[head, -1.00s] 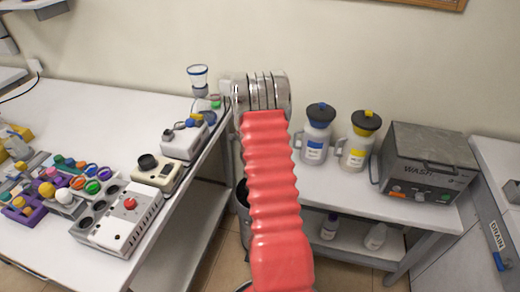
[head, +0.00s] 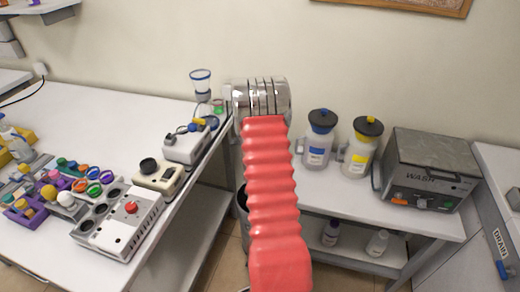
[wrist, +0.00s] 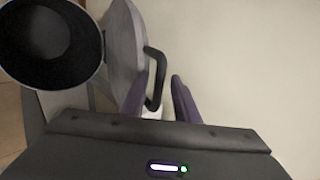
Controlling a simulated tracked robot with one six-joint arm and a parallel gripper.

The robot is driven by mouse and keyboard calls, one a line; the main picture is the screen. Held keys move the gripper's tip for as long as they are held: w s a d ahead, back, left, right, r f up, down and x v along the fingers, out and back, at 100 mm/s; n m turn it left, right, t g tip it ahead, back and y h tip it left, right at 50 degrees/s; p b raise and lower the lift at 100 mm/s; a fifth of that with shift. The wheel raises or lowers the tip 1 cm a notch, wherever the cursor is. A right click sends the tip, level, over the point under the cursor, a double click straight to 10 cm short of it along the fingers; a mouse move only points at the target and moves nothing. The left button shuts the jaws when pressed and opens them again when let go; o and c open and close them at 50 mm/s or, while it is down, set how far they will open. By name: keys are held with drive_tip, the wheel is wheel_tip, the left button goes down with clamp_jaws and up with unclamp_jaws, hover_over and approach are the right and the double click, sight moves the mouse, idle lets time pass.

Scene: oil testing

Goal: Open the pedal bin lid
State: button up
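The pedal bin's dark round opening (wrist: 50,40) shows at the upper left of the wrist view. Its grey lid (wrist: 122,50) stands raised beside the opening, seen nearly edge-on. A black bent handle (wrist: 156,78) sticks out from the lid. My gripper (wrist: 166,92) has two purple fingers spread apart, with the handle's lower end in or near the gap; I cannot tell if they touch. In the head view only a dark sliver of the bin (head: 242,197) shows left of my red arm; the lid and my gripper are hidden there.
The left bench (head: 92,112) holds testers and colored caps. The right bench (head: 412,215) carries a blue-labelled jug (head: 318,140), a yellow-labelled jug (head: 361,147) and a grey WASH unit (head: 430,170). Small bottles stand on its lower shelf. A wall lies behind.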

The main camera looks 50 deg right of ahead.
drive_tip(key=v, duration=1.3)
drive_tip(key=shift+a+r, duration=0.15)
drive_tip(key=shift+a, duration=0.15)
idle(0.6)
